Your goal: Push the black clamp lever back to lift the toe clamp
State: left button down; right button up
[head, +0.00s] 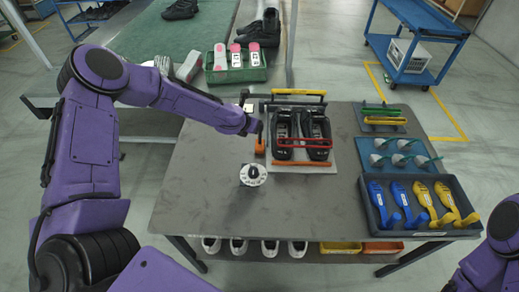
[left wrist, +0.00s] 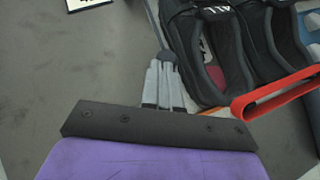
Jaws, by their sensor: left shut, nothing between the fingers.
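The fixture plate (head: 334,170) holds a pair of black shoes (head: 301,132) on the table. A red bar (head: 303,147) crosses the near end of the shoes, and it shows as a red loop in the left wrist view (left wrist: 278,94). A small upright orange piece (head: 260,148) stands just left of the fixture. I cannot clearly make out the black clamp lever. My left gripper (left wrist: 166,62) is shut and empty, beside the left shoe (left wrist: 205,55). In the head view it is at the fixture's left side, largely hidden by my arm. My right gripper is out of view.
A round white dial-like piece (head: 253,175) sits near the table's middle. The table's front left is clear.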

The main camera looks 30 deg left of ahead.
pick_arm(q)
jog(key=w, duration=0.1)
jog(key=w+a, duration=0.2)
jog(key=w, duration=0.1)
jog(key=shift+w+f, duration=0.1)
jog(key=shift+f, duration=0.3)
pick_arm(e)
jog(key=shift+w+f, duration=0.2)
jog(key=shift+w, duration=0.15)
pick_arm(q)
jog(key=shift+r, duration=0.1)
jog(key=shift+r, duration=0.1)
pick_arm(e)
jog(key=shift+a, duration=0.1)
pick_arm(q)
jog(key=s+a+r+p, duration=0.2)
jog(key=s+r, duration=0.3)
jog(key=r, duration=0.6)
jog(key=shift+s+a+r, duration=0.15)
jog(key=shift+s+a, duration=0.25)
jog(key=shift+a, duration=0.05)
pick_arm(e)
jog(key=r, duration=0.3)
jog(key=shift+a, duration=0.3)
